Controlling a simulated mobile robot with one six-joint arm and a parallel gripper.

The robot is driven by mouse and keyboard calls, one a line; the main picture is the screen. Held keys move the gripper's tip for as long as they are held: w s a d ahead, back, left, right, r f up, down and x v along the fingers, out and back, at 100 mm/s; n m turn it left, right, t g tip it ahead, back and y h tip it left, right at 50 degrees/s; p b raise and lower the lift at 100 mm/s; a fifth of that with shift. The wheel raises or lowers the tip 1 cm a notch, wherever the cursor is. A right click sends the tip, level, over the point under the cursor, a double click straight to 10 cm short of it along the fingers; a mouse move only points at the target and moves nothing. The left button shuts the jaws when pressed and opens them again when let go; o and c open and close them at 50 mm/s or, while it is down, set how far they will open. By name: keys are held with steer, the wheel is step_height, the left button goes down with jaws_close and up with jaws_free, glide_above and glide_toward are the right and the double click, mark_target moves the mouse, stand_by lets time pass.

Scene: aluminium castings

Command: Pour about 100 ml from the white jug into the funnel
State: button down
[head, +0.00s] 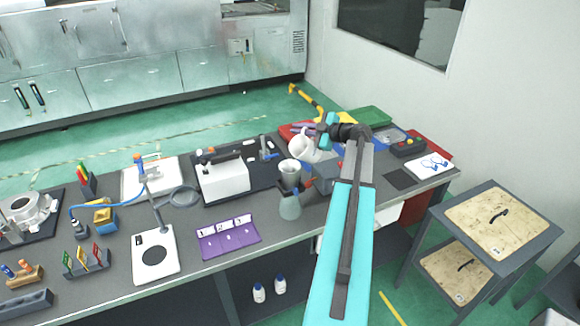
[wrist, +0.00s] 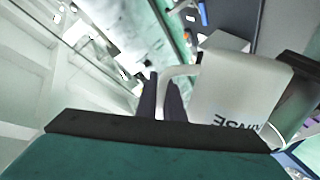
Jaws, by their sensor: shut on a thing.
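The white jug (head: 302,148) is held up above the bench in the head view, tilted toward the left. My gripper (head: 326,132) is shut on its handle, on the jug's right side. In the wrist view the jug (wrist: 238,92) fills the right half, with dark lettering on its wall, and its handle (wrist: 178,72) runs to the dark fingers of my gripper (wrist: 164,95). A pale grey, wide-mouthed piece (head: 290,170), which looks like the funnel, is just below and left of the jug, above a clear conical flask (head: 290,208). No stream of liquid can be made out.
A white instrument (head: 225,180) stands left of the funnel, with a purple rack (head: 228,238) in front of it. A stand with a white base (head: 155,255) is further left. A dark mat (head: 399,180) lies at the right.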

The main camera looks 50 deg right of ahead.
steer(key=shift+d, duration=0.1)
stand_by(0.3)
steer(key=s+d+f+m+t+y, duration=0.1)
steer(key=d+f+m+t+y, duration=0.1)
steer(key=d+f+m, duration=0.5)
steer(key=shift+s+f+m+t, duration=0.25)
steer(key=shift+f+m+t, duration=0.15)
steer(key=shift+f+m, duration=0.1)
stand_by(0.6)
steer(key=shift+s, duration=0.1)
